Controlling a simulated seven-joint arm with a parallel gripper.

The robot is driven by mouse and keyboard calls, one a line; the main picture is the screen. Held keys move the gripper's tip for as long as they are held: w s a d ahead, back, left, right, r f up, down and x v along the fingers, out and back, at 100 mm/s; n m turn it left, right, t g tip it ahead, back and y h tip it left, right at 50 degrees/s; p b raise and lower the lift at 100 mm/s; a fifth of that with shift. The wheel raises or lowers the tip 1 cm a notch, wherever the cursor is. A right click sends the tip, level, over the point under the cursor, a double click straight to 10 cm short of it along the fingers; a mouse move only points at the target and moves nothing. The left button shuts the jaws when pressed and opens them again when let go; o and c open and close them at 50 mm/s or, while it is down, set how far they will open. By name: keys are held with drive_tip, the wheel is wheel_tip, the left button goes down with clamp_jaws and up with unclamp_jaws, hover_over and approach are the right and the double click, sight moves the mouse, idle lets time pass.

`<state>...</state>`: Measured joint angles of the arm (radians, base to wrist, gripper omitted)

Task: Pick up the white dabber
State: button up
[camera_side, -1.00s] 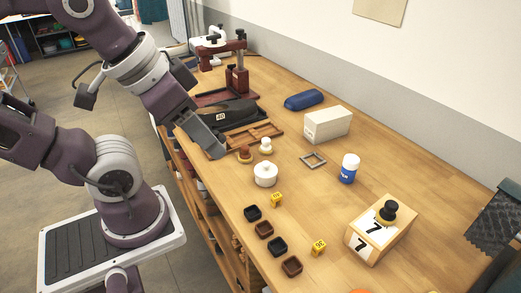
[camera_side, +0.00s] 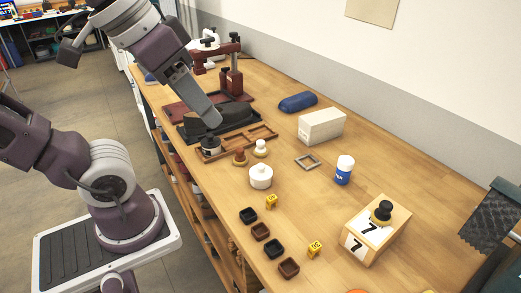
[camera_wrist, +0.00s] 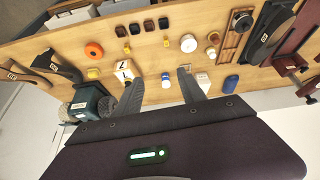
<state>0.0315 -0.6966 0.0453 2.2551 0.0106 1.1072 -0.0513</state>
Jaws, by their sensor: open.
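The white dabber (camera_side: 260,148) stands upright on the bench, with a white knob on a tan base. In the wrist view it shows small near the top right (camera_wrist: 211,52). A brown dabber (camera_side: 239,157) stands just left of it. My gripper (camera_side: 214,118) is above the dark tray area, up and left of the white dabber and apart from it. In the wrist view my gripper (camera_wrist: 160,79) has its two fingers spread with nothing held between them.
A white lidded pot (camera_side: 261,178) stands just in front of the dabbers. A wooden tray (camera_side: 262,134) and dark jar (camera_side: 210,147) are close behind and left. A metal frame (camera_side: 307,162), white box (camera_side: 322,126) and blue-white bottle (camera_side: 344,170) stand to the right.

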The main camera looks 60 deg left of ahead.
drive_tip(key=w+a+f+n+g, duration=0.3)
drive_tip(key=w+a+n, duration=0.3)
drive_tip(key=w, duration=0.4)
drive_tip(key=n+g+y, duration=0.3)
drive_tip(key=n+y, duration=0.5)
drive_tip(key=n, duration=0.1)
hover_over(263, 146)
drive_tip(key=s+d, duration=0.4)
drive_tip(key=d, duration=0.1)
wheel_tip(263, 146, down, 4)
drive_tip(key=w+r+n+y, duration=0.2)
drive_tip(key=w+r+y, duration=0.2)
drive_tip(key=r+y, duration=0.15)
drive_tip(key=shift+t, duration=0.3)
wheel_tip(263, 146, down, 28)
drive_tip(key=shift+w+f, duration=0.1)
drive_tip(key=shift+w, duration=0.05)
drive_tip(key=x, duration=0.6)
drive_tip(key=shift+a, duration=0.4)
clamp_jaws()
